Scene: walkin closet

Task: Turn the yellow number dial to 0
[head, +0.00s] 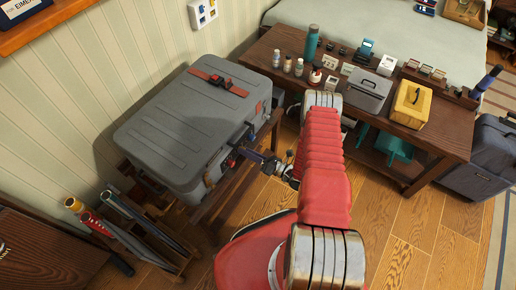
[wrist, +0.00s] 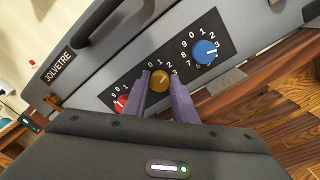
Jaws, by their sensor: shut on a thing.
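The yellow number dial (wrist: 160,79) sits in the middle of a black panel on the grey case's side in the wrist view. My gripper (wrist: 160,88) has its two purple fingers on either side of the dial and is shut on it. The dial's light mark seems to slant to the upper right, toward about 2; the digits are small. A red dial (wrist: 121,103) is to its left, partly behind a finger. A blue dial (wrist: 206,51) is to its right. In the head view, my gripper (head: 245,154) reaches the front of the grey case (head: 175,125).
The case has a handle (wrist: 103,20) beside the panel and a red strap (head: 220,82) on top. It rests on a wooden bench. Rolled items (head: 95,221) stand in a rack at lower left. A cluttered dark table (head: 448,139) is at right; wooden floor lies between.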

